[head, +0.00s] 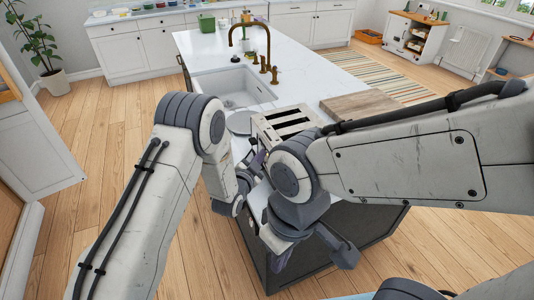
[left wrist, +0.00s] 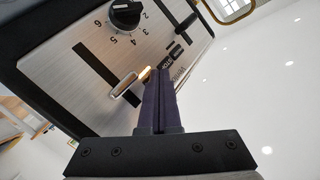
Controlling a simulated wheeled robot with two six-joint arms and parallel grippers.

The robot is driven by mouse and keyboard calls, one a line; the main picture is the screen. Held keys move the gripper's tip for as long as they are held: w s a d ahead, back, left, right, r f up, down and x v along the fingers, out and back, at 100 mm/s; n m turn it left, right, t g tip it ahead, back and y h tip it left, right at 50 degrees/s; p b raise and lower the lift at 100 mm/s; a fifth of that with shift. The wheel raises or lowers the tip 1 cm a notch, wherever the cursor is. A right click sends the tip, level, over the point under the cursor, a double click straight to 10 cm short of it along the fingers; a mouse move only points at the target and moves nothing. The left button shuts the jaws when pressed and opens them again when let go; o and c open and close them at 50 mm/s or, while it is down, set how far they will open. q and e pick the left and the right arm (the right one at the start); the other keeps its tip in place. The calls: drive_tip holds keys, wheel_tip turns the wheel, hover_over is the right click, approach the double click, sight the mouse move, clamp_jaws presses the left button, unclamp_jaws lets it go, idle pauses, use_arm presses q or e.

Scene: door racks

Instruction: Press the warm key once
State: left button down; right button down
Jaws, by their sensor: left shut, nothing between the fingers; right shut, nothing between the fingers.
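The toaster (head: 284,122), a pale box with dark slots, stands on the white island; its near side is mostly hidden by my arms. In the left wrist view its brushed-metal face (left wrist: 75,40) shows tilted, with a black numbered dial (left wrist: 126,14), a lever (left wrist: 124,85) and a row of small dark keys (left wrist: 175,52). The key labels are too small to read surely, so I cannot tell which is warm. My left gripper (head: 257,161) is shut and empty; its tips (left wrist: 160,72) overlap the lower key, contact unclear. My right gripper (head: 283,261) is shut, lower and nearer.
A sink (head: 232,87) with a brass faucet (head: 266,45) lies beyond the toaster. A wooden board (head: 360,104) lies right of it on the island, and a round grey plate (head: 239,122) lies to its left. Wooden floor is open at the left.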

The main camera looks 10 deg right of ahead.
use_arm(q)
drive_tip(key=shift+s+a, duration=0.25)
drive_tip(key=shift+a, duration=0.45)
drive_tip(key=shift+a, duration=0.1)
drive_tip(key=a, duration=0.1)
drive_tip(key=s+a, duration=0.1)
drive_tip(key=a, duration=0.1)
drive_tip(key=a+b, duration=0.1)
drive_tip(key=shift+s+a, duration=0.3)
idle(0.7)
